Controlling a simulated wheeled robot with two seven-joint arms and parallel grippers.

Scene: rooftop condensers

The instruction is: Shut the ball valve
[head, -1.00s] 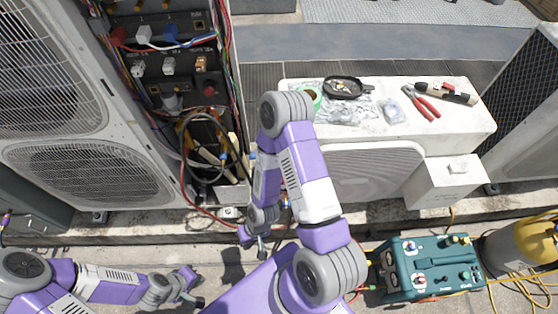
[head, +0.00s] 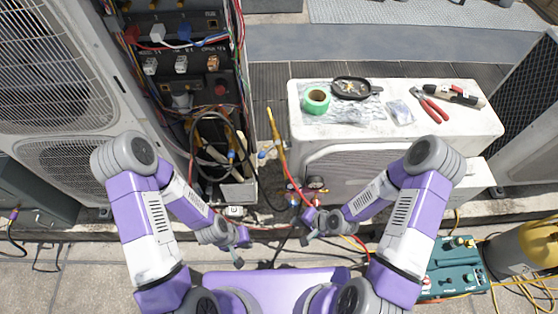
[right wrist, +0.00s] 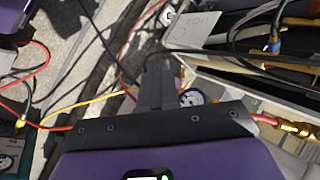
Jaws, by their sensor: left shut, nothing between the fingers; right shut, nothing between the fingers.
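Small valve fittings (head: 294,198) with blue and orange-red spots sit at the base of the low condenser, beside a round gauge (head: 316,182). A yellow tube (head: 277,130) rises there, with a blue piece (head: 262,155) beside it. I cannot tell for sure which fitting is the ball valve or how its lever lies. My right gripper (head: 306,232) is shut and empty, just below these fittings. In the right wrist view its dark fingers (right wrist: 158,75) are together, left of the gauge (right wrist: 193,97). My left gripper (head: 241,250) is shut and empty, lower left of the fittings.
An open electrical cabinet (head: 190,90) with looped cables stands on the left. Tape (head: 316,100), a black tray (head: 352,87) and red pliers (head: 432,108) lie on the low condenser's top. A teal machine (head: 452,262) and a yellow cylinder (head: 538,250) stand lower right. Hoses cross the ground.

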